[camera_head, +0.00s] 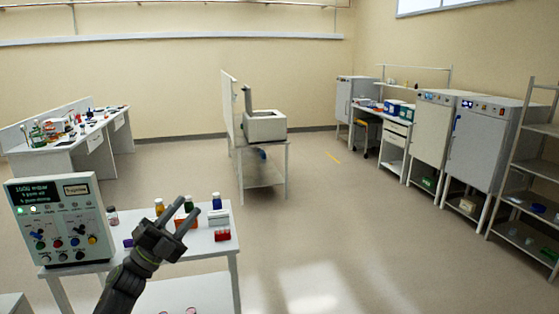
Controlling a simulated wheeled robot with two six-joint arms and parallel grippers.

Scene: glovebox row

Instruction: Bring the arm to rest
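My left arm comes in from the bottom left. Its dark gripper (190,206) is raised in front of the small white table (205,247), with its fingers pointing up and to the right. The two fingers stand apart with nothing visible between them. The gripper hides part of the tabletop and some of the bottles behind it. My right gripper is not in view.
A control box (60,222) with a display stands at the table's left. A white bench device (265,126) stands farther back. Cabinets (482,140) and a shelf rack (525,205) line the right. The middle floor is clear.

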